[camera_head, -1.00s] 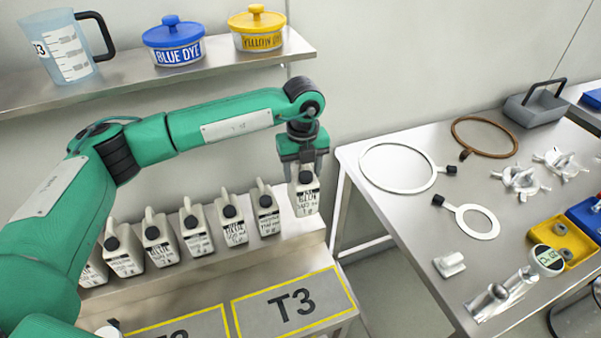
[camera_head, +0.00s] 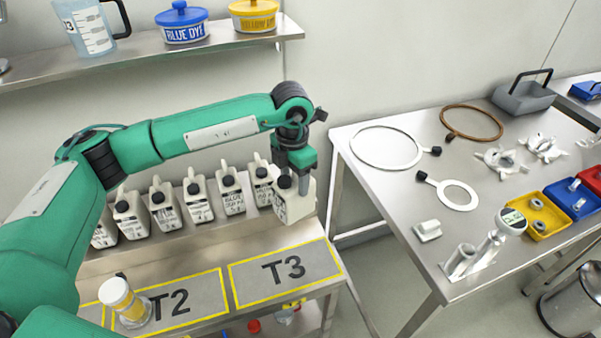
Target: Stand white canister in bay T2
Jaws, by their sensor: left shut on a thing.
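My left gripper (camera_head: 295,170) is shut on a white canister (camera_head: 295,205) with a dark label. It holds the canister, somewhat tilted, behind bay T3 and at the right end of the canister row; I cannot tell its clearance above the bench. Bay T2 (camera_head: 205,305) is a grey plate with a yellow border, left of bay T3 (camera_head: 310,265). A clear jar with a white lid and yellow contents (camera_head: 126,305) stands at T2's left end, hiding that part of the border. My right gripper is out of view.
Several similar white canisters (camera_head: 198,200) stand in a row behind the bays. Bay T3 is empty. A shelf (camera_head: 130,58) with dye tubs runs above. A side table (camera_head: 395,195) with rings, clamps and bins stands right, across a gap.

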